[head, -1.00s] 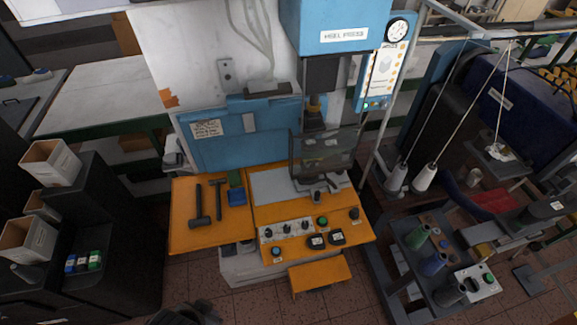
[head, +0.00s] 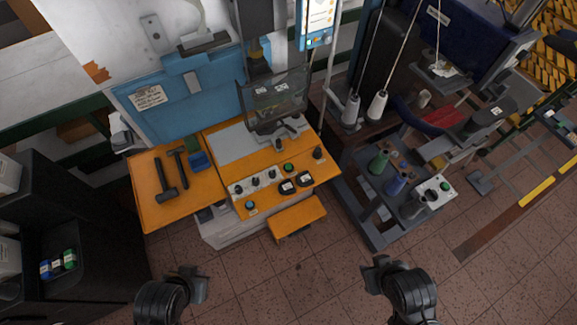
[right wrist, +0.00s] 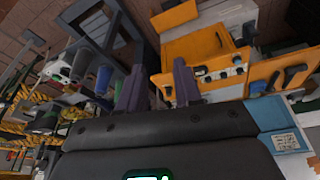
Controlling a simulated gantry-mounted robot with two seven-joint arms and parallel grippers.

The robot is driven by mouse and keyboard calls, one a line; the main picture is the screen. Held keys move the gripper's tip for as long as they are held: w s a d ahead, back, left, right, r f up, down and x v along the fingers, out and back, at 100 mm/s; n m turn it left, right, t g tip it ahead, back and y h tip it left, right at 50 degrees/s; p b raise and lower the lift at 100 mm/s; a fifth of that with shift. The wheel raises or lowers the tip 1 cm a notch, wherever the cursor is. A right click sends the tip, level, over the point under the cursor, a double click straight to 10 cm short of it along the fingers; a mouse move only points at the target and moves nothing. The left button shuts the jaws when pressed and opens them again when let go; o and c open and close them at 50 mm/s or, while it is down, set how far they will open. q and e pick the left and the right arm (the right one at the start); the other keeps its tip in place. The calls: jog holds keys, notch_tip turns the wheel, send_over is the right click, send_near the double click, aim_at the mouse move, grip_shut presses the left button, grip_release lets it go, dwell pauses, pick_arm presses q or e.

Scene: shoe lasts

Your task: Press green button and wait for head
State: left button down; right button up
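The green button (head: 288,168) sits on the sloped orange control panel (head: 262,160) of the heel press, above two black-framed switches. A transparent guard (head: 275,98) stands behind the panel, around the press's work area. The top of the press is cut off in the head view. My left gripper (head: 192,284) is low in the head view, in front of the press; its fingers are unclear. My right gripper (head: 380,272) is to the right of the stool, clear of the panel. In the right wrist view its two fingers (right wrist: 158,84) are apart with nothing between them.
An orange stool (head: 297,218) stands before the panel. Hammers (head: 165,180) lie on the orange side table (head: 150,207). A grey cart with thread spools (head: 380,162) and a box with another green button (head: 445,186) stand right. The tiled floor in front is clear.

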grip_shut()
dwell(1.4)
